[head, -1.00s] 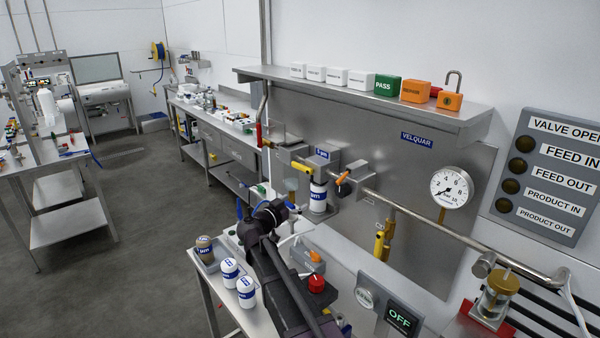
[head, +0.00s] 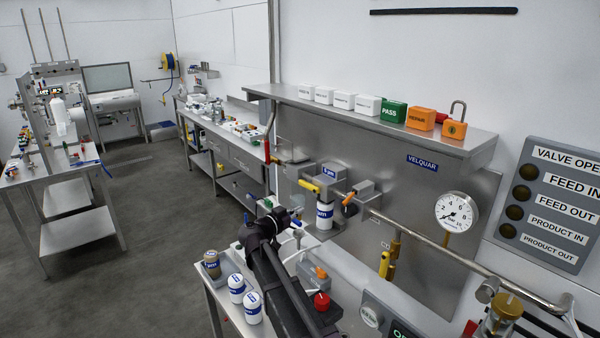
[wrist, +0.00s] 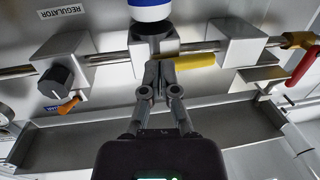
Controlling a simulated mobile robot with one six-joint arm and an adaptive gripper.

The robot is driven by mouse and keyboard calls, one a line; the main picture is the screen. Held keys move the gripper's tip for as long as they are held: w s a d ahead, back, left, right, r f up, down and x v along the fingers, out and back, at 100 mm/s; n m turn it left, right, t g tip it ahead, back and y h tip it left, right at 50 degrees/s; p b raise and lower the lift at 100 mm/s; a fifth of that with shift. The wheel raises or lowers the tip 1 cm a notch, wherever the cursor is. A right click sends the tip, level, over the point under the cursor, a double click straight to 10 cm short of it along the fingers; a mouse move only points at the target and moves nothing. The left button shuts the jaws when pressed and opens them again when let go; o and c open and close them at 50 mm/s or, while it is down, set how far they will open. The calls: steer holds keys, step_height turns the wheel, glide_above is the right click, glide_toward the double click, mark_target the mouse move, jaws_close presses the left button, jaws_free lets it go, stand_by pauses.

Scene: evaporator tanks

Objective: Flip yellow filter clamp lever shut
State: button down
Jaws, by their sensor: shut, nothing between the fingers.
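The yellow clamp lever (head: 309,186) sticks out to the left from the grey filter head, above the white filter cartridge (head: 324,214) with its blue label. In the wrist view, which looks upside down, the yellow lever (wrist: 187,62) lies roughly level and points right from the grey filter block (wrist: 152,45). My gripper (wrist: 157,66) is shut and empty. Its fingertips overlap the lever's inner end in the picture; I cannot tell whether they touch it. In the head view my dark gripper (head: 292,214) is below and left of the lever, in front of the bench.
An orange handle (head: 349,198) sits on the pipe right of the filter, and a red-handled valve (head: 267,150) is to the left. Spare cartridges (head: 244,297) stand on the bench at lower left. A steel shelf (head: 450,145) overhangs the pipe.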

steer(key=w+a+r+g+p, duration=0.1)
steer(key=w+a+r+p, duration=0.1)
steer(key=r+p, duration=0.4)
steer(key=w+a+r+m+g+p, duration=0.1)
steer(key=a+r+p, duration=0.4)
steer(key=p, duration=0.5)
steer(key=shift+w+r+g, duration=0.7)
steer(key=shift+r, duration=0.6)
steer(key=b, duration=0.3)
glide_above(309, 186)
steer(key=w+a, duration=0.3)
step_height(309, 186, down, 3)
steer(key=shift+s+f+b, duration=0.1)
steer(key=shift+f+b, duration=1.4)
steer(key=shift+f, duration=0.2)
steer(key=shift+d+f, duration=0.1)
steer(key=shift+d, duration=0.15)
